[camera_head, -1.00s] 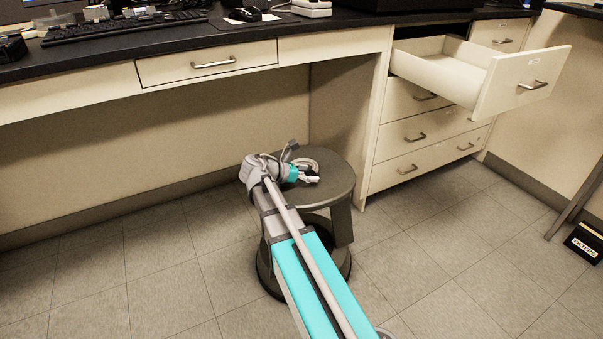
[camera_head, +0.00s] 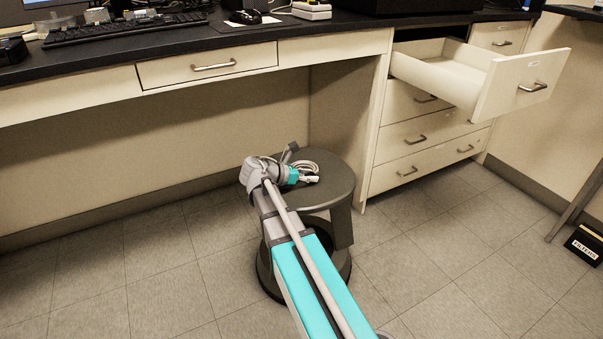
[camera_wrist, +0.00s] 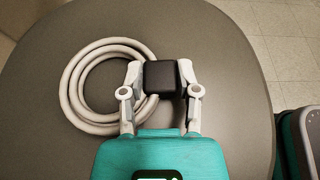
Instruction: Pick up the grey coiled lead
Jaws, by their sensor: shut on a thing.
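The grey coiled lead (camera_head: 308,166) lies in loops on the dark round stool seat (camera_head: 332,185). In the wrist view the coil (camera_wrist: 75,78) is at the left of my gripper, and its right side passes behind the left finger. My gripper (camera_wrist: 161,76) has its two fingers on either side of a dark, squarish block (camera_wrist: 162,74) at the coil's right edge. The fingers are shut on this block, which appears to be part of the lead. In the head view my gripper (camera_head: 312,179) is low over the seat, partly hidden by my wrist.
The stool stands before the bench's knee space. An open drawer (camera_head: 485,82) juts out at the upper right, above shut drawers. A keyboard (camera_head: 125,28) and mouse (camera_head: 245,17) lie on the dark bench top. A black box (camera_head: 585,243) is on the floor at the far right.

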